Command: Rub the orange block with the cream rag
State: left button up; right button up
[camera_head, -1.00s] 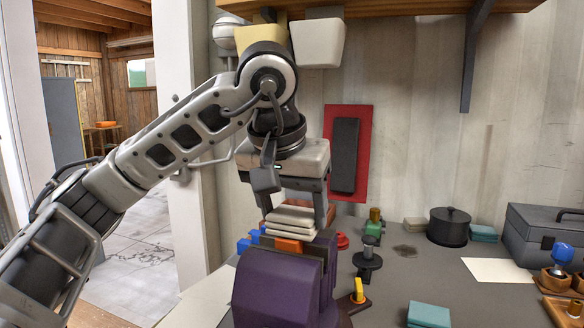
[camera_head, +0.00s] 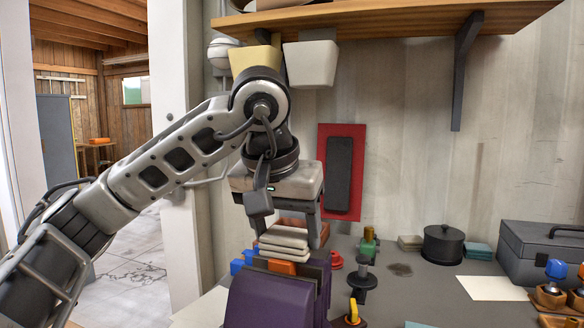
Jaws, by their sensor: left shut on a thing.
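My left gripper (camera_head: 290,222) points down over the table and is shut on the cream rag (camera_head: 284,240), a folded stack of pale layers. The orange block (camera_head: 282,266) lies just below the rag, partly hidden by the purple thing in front. The rag seems to be at or just above the block's top; I cannot tell whether they touch. My right gripper is not in view.
A purple rounded object (camera_head: 268,302) stands in front of the block, with blue pieces (camera_head: 243,261) to its left. A dark spool-like stand (camera_head: 363,281), a black pot (camera_head: 443,245) and a grey toolbox (camera_head: 541,254) are to the right. A wooden shelf (camera_head: 390,22) overhangs above.

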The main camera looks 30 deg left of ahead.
pick_arm(q)
notch_tip(320, 180, up, 4)
jog(key=p, duration=0.2)
jog(key=shift+f+p, duration=0.25)
jog(key=shift+p, duration=0.05)
notch_tip(320, 180, up, 2)
jog(key=shift+r+p, duration=0.1)
jog(key=shift+p, duration=1)
jog(key=shift+r+p, duration=1.2)
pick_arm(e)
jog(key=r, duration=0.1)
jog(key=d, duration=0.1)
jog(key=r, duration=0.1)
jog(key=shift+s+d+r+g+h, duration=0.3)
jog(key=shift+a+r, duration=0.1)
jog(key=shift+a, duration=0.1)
pick_arm(q)
jog(key=shift+f, duration=0.1)
